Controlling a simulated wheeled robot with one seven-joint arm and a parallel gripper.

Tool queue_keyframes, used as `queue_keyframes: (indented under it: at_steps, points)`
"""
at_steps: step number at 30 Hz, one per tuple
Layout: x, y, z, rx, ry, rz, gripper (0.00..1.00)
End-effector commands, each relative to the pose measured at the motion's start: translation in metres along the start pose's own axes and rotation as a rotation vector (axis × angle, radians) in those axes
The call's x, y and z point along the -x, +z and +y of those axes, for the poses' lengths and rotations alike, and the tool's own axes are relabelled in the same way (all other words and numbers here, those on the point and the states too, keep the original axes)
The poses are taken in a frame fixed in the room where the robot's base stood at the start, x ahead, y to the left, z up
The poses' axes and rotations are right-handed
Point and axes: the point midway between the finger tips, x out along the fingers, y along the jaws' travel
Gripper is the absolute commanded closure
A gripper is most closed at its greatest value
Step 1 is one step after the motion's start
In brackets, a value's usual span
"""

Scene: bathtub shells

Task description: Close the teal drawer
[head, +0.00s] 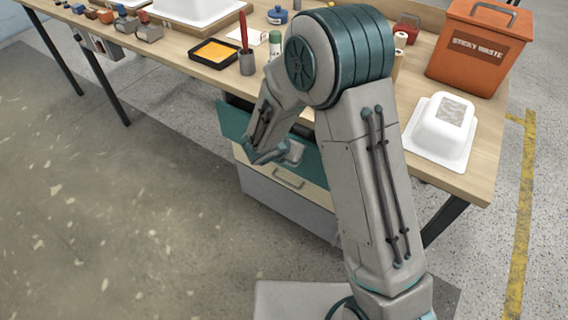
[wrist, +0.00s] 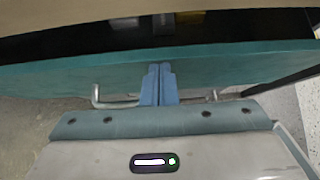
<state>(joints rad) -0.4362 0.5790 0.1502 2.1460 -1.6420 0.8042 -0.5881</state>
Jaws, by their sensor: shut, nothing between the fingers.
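The teal drawer (head: 310,161) is the top one of a cabinet under the workbench, and its front stands out from the cabinet. In the wrist view its teal front (wrist: 60,82) spans the picture, with a dark gap behind it. A metal bar handle (wrist: 100,97) sits on that front. My gripper (head: 250,158) is shut and empty at the drawer front. In the wrist view the blue fingertips (wrist: 159,72) are together, between the ends of the handle, at or very close to the teal front. I cannot tell whether they touch it. My arm hides part of the drawer in the head view.
Below is a cream drawer (head: 288,178) with its own handle, then a grey one (head: 285,205). Floor at left is clear.

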Motion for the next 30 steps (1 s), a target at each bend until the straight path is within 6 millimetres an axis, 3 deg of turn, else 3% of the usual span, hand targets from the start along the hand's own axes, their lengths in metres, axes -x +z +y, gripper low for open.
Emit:
queue_keyframes:
  at_steps: [3, 9, 30]
  points:
    - [-0.015, 0.012, -0.001, -0.003, -0.002, 0.000, 1.00]
    - [-0.028, 0.024, 0.000, 0.000, 0.000, 0.000, 1.00]
    - [-0.031, 0.030, -0.002, -0.006, -0.005, -0.006, 1.00]
